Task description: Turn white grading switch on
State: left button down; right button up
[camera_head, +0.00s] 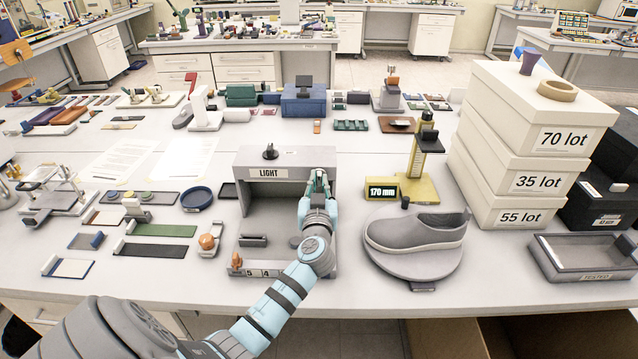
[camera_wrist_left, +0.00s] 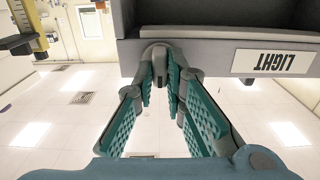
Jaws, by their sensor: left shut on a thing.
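The grey light box (camera_head: 285,157) with a LIGHT label (camera_head: 268,173) stands at the table's middle. It also shows upside down at the top of the left wrist view (camera_wrist_left: 215,57). A pale strip (camera_wrist_left: 200,61) runs along its inside. My left gripper (camera_head: 318,178) is at the right of the box's front, right of the label. In the left wrist view its green-padded fingers (camera_wrist_left: 165,75) close around a small rounded grey part (camera_wrist_left: 158,52) at the box's edge, seemingly the switch. The fingertips hide most of it. My right gripper is out of view.
A grey shoe (camera_head: 415,232) on a round stand and a yellow gauge (camera_head: 415,175) reading 170 mm are right of my arm. Stacked lot boxes (camera_head: 520,150) stand farther right. A blue round dish (camera_head: 197,197) and several small trays lie left of the box.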

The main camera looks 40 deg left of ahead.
pick_arm(q)
jog(key=shift+m, duration=0.4)
jog(key=m, duration=0.2)
jog(key=shift+m+b, duration=0.3)
jog(key=m, duration=0.4)
jog(key=shift+d+m, duration=0.1)
jog(key=shift+m, duration=0.2)
jog(key=m+p, duration=0.1)
jog(key=m, duration=0.4)
jog(key=shift+w, duration=0.1)
jog(key=shift+f+m+p, duration=0.2)
jog(key=shift+m+p, duration=0.4)
jog(key=shift+m, duration=1.9)
jog(key=c, duration=1.6)
grip_release()
jog(key=shift+c, duration=0.2)
